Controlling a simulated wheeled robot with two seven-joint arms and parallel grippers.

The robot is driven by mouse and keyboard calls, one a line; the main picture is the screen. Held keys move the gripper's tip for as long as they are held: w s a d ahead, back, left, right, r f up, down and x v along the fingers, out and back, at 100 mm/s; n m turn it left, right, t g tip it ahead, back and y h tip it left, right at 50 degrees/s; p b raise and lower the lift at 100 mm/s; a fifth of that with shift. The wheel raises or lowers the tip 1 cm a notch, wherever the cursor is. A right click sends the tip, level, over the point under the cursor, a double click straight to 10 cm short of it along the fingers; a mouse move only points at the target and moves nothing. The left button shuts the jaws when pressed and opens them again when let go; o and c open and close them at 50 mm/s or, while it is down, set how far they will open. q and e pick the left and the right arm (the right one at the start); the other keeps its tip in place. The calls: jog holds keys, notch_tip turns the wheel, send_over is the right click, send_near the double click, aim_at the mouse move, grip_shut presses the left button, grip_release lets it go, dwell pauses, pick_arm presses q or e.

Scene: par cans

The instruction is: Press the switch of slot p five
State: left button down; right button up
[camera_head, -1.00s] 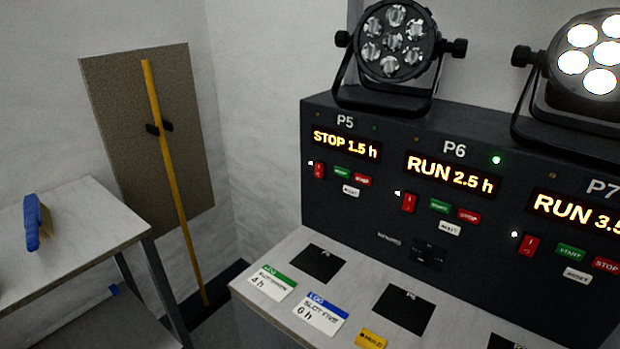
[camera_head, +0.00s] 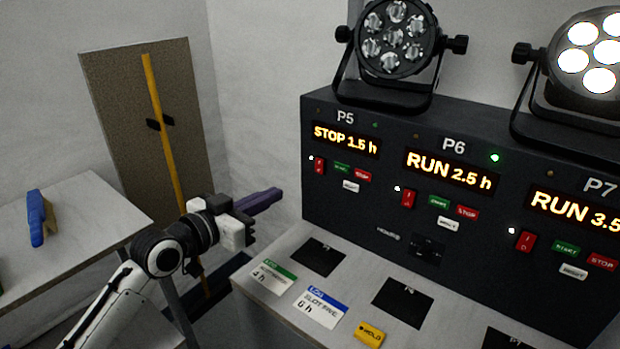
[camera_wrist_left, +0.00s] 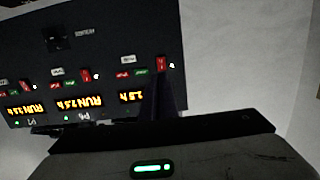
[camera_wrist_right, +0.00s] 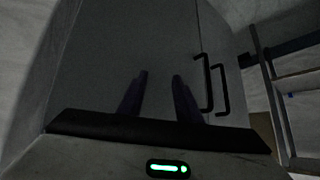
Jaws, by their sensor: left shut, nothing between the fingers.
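The slot P5 panel shows the orange display "STOP 1.5 h" (camera_head: 346,140). Its red rocker switch (camera_head: 319,165) sits below the display at the left, with a small white lamp beside it. The switch also shows, upside down, in the left wrist view (camera_wrist_left: 162,63). My left gripper (camera_head: 279,194) is shut and empty, its purple fingers pointing right toward the panel. It is to the left of and lower than the switch, apart from it. Its fingers hide part of the P5 display in the left wrist view. My right gripper (camera_wrist_right: 159,77) is open and empty, facing a grey cabinet.
Green start, red stop and white reset buttons (camera_head: 351,187) sit right of the P5 switch. P6 (camera_head: 451,172) and P7 (camera_head: 575,210) read RUN. Par lamps (camera_head: 394,40) stand on top. Cards and a yellow HOLD tag (camera_head: 370,334) lie on the ledge. A side table (camera_head: 80,215) stands left.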

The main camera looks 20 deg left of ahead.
aim_at(319, 173)
pick_arm(q)
jog(key=x, duration=1.4)
jog(key=shift+f+p, duration=0.1)
jog(key=shift+p, duration=0.25)
